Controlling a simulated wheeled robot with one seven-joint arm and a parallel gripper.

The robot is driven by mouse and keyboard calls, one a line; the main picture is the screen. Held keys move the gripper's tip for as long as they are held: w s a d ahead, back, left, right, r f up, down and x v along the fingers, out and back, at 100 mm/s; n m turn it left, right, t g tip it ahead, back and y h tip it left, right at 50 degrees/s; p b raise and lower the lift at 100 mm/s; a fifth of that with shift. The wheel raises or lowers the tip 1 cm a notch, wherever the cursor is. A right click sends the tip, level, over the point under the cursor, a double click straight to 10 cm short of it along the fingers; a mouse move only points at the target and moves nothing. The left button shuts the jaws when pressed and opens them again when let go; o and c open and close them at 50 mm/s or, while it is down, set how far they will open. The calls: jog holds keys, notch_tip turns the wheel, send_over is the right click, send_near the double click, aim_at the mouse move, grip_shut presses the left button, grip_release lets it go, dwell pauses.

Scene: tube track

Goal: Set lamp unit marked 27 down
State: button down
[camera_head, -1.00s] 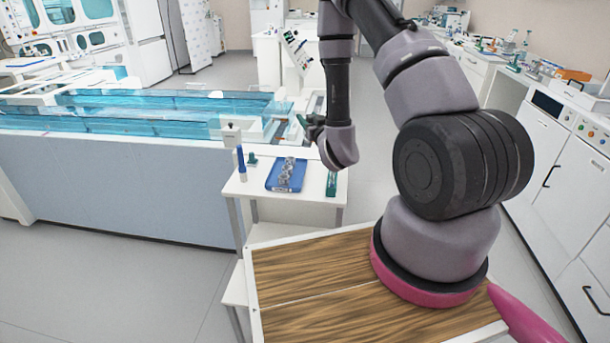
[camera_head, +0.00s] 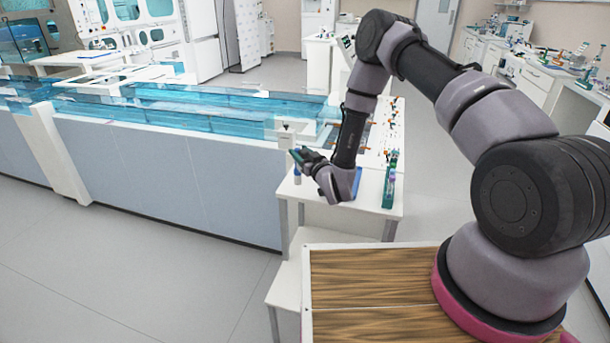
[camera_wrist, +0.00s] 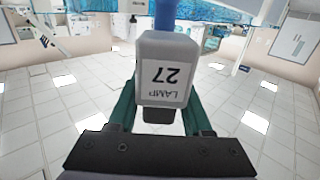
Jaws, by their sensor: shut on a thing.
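The lamp unit marked 27 (camera_wrist: 165,68) is a pale grey block with a white label reading LAMP 27, upside down in the wrist view, and a blue part at its top edge. My gripper (camera_wrist: 160,100) has its green fingers on both sides of the block and is shut on it. In the head view my gripper (camera_head: 302,156) hangs above the left edge of the white side table (camera_head: 345,222). The lamp unit cannot be made out there.
A green rack (camera_head: 389,182) stands at the table's right. A blue tray (camera_head: 358,181) is mostly hidden by my arm. A blue-and-white upright item (camera_head: 297,174) stands at the left edge, near a grey box (camera_head: 286,133). A long water channel (camera_head: 190,108) runs behind.

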notch_tip(320, 180, down, 8)
jog(key=shift+f, duration=0.2)
dwell(0.3)
jog(key=shift+f, duration=0.15)
jog(key=shift+c, duration=1.7)
grip_release()
jog(key=shift+s+d, duration=0.1)
jog(key=v, duration=1.1)
jog(key=shift+s, duration=0.3)
